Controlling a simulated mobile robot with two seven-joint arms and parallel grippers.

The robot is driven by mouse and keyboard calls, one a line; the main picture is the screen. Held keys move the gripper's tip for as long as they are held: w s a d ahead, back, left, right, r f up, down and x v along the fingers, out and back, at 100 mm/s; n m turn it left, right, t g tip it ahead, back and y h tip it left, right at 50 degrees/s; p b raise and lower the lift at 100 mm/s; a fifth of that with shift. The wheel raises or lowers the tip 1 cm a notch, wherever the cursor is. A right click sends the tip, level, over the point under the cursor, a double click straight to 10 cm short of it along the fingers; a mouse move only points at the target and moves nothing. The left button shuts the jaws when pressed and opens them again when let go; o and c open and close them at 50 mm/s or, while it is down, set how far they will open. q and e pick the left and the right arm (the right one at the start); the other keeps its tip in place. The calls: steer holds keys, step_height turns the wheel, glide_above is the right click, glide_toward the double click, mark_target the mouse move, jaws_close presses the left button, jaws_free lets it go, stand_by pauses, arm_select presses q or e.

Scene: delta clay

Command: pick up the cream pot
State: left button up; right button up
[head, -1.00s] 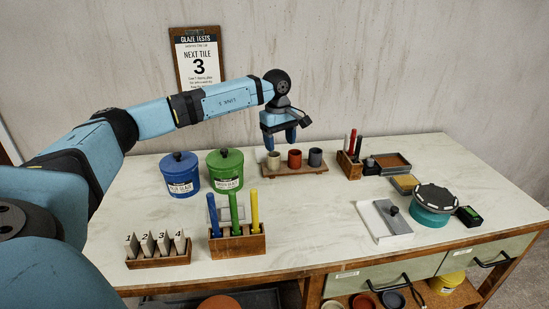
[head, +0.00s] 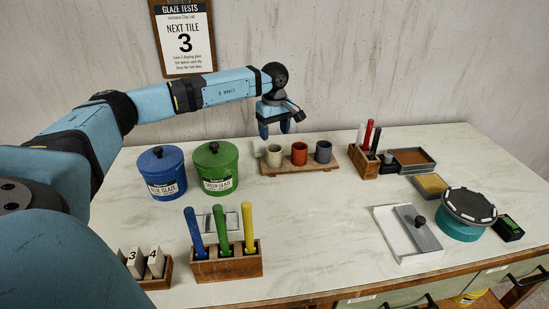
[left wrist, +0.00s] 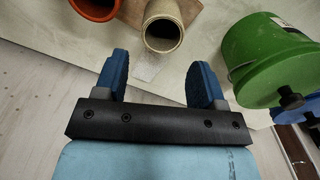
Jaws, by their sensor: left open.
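The cream pot (head: 274,155) stands upright at the left end of a small wooden board, beside a red pot (head: 299,153) and a grey pot (head: 323,151). My left gripper (head: 275,133) is open and empty, just above and behind the cream pot in the head view. In the left wrist view the cream pot (left wrist: 163,28) lies ahead of the gap between the open blue fingers (left wrist: 160,80), apart from them. The red pot (left wrist: 97,6) shows beside it. My right gripper is not in view.
The wooden board (head: 296,168) carries the pots. The green glaze bucket (head: 217,168) stands close to its left, with the blue bucket (head: 162,172) beyond. A tool holder (head: 363,161) stands to the right. The table middle is clear.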

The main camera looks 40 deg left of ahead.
mark_target(275, 154)
arm_select(q)
step_height(275, 154, down, 3)
steer(key=shift+f, duration=0.1)
steer(key=shift+s+d+f, duration=0.1)
steer(key=shift+f, duration=1.25)
steer(key=shift+s+d+f, duration=0.1)
steer(key=shift+f, duration=1.2)
steer(key=shift+r, duration=0.1)
steer(key=c, duration=0.7)
